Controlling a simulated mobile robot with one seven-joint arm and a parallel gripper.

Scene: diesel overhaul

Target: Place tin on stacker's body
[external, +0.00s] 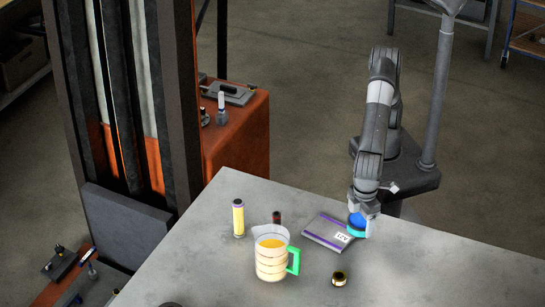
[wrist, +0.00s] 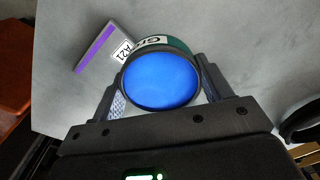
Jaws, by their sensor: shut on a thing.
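The tin (wrist: 160,82) has a round blue top and a dark green side with a pale label. In the wrist view it sits between the two fingers of my gripper (wrist: 163,92). In the external view the tin (external: 357,221) is under my gripper (external: 363,214), at the right end of a grey book-like box. My gripper is shut on the tin; I cannot tell whether the tin touches the table or the box. The stacker's orange body (external: 242,135) stands behind the table at left, beside its dark mast (external: 180,100).
The grey table (external: 200,265) holds a purple-edged box (external: 326,232), a jug of orange liquid (external: 271,258), a yellow cylinder (external: 238,218), a small dark red item (external: 276,218) and a small dark can (external: 339,279). Tools (external: 222,108) occupy part of the stacker's top.

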